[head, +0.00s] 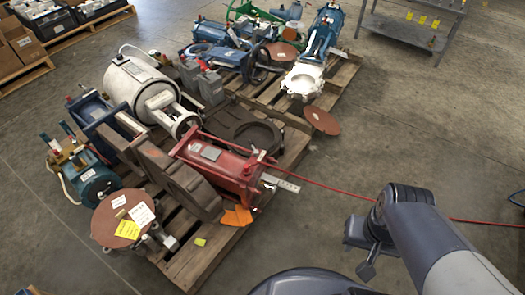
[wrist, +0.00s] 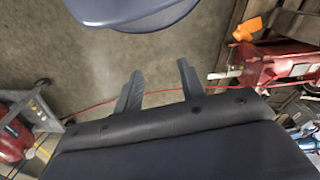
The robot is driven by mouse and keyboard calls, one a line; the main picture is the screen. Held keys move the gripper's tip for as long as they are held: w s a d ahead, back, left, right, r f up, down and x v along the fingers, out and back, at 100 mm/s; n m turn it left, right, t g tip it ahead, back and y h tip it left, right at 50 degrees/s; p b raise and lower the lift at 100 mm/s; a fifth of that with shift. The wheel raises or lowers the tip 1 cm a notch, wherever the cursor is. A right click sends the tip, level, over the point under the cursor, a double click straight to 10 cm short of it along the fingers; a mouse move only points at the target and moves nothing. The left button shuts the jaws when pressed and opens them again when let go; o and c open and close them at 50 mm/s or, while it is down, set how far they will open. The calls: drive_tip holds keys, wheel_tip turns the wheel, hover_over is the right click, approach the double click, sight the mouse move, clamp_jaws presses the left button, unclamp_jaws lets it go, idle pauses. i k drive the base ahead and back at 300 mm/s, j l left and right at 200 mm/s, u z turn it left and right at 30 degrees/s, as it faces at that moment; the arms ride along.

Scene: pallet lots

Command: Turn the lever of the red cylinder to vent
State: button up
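The red cylinder (head: 212,160) lies on the near pallet in the head view, with a pale label on its side and a metal bracket at its right end. Red rods or a handle show near that end, but I cannot tell which part is the lever or how it is set. In the wrist view the red cylinder (wrist: 285,66) is at the right edge, partly cut off. My gripper (head: 362,253) is over bare floor to the right of the pallet, well apart from the cylinder. In the wrist view its two fingers (wrist: 159,86) are spread with nothing between them.
The near pallet (head: 190,262) also bears a white tank (head: 135,82), brown castings (head: 182,180) and a round brown plate (head: 122,216). A thin red line (head: 330,187) crosses the floor.

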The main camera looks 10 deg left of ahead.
sight(255, 152)
drive_tip(key=i+j+u, duration=0.1)
drive_tip(key=i, duration=0.35)
drive_tip(key=i+j+u, duration=0.1)
drive_tip(key=i, duration=0.4)
drive_tip(key=j, duration=0.1)
